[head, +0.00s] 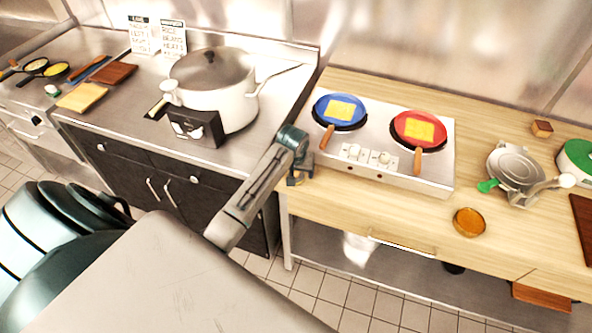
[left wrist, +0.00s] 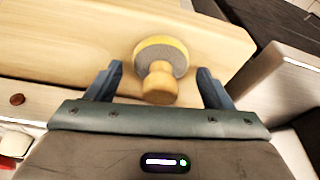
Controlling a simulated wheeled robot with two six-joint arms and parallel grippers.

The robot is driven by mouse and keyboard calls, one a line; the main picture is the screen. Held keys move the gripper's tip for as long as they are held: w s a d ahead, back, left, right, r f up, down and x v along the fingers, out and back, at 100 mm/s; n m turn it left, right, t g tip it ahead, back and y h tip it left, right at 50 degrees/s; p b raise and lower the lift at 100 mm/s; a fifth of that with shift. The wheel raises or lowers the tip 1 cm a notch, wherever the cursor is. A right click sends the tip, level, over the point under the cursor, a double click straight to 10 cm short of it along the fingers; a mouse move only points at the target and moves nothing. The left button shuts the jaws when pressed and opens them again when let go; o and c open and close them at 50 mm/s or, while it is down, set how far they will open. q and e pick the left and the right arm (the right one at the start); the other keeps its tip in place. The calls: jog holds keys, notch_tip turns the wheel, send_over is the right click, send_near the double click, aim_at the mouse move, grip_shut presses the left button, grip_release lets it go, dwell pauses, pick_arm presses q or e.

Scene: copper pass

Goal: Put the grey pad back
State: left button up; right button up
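A round pad with a grey face (left wrist: 172,55), a yellow rim and a pale wooden knob (left wrist: 158,86) shows in the left wrist view, by the wooden counter. My left gripper (left wrist: 160,82) is open, with the knob between its spread fingers and a gap on each side. In the head view the left gripper (head: 297,170) points down at the left end of the wooden counter and mostly hides the pad. My right gripper is in neither view.
The wooden counter (head: 340,212) carries a two-plate cooker (head: 425,182) with blue and red pans, an amber bowl (head: 468,222) and a grey round hinged iron (head: 515,165). On the steel counter left stand a big lidded pot (head: 225,98) and several boards. The wooden counter's front middle is clear.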

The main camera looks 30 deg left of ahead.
pick_arm(q)
jog(key=shift+r, duration=0.15)
jog(key=shift+r, duration=0.2)
jog(key=b+v, duration=0.4)
jog(key=v, duration=0.7)
jog(key=shift+r, duration=0.35)
dwell(1.1)
jog(key=shift+c, duration=0.2)
